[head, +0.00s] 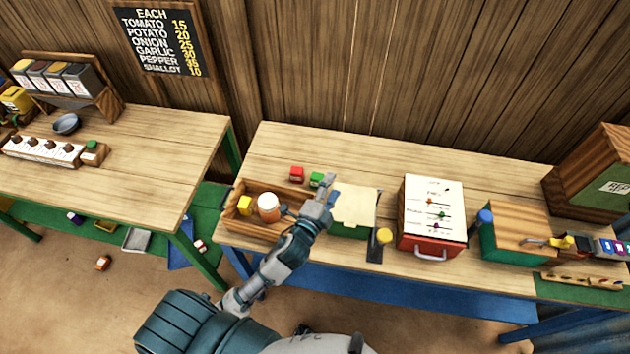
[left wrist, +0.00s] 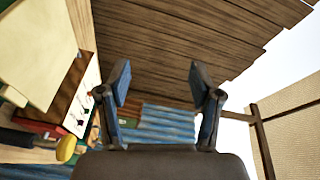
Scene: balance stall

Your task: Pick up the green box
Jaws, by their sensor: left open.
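A small green box (head: 316,179) lies on the middle table, just right of a small red box (head: 297,173) and behind the wooden tray. My left gripper (head: 328,186) is above the table, close to the green box's right side in the picture, and partly covers that area. In the left wrist view its two fingers (left wrist: 159,82) are spread with nothing between them. The green box cannot be made out in the left wrist view. Whether the gripper touches the box cannot be told. My right gripper is not in view.
Right of my gripper are a cream sheet (head: 356,204) and a red box with a white slider panel (head: 433,205). The tabletop behind the green box is clear.

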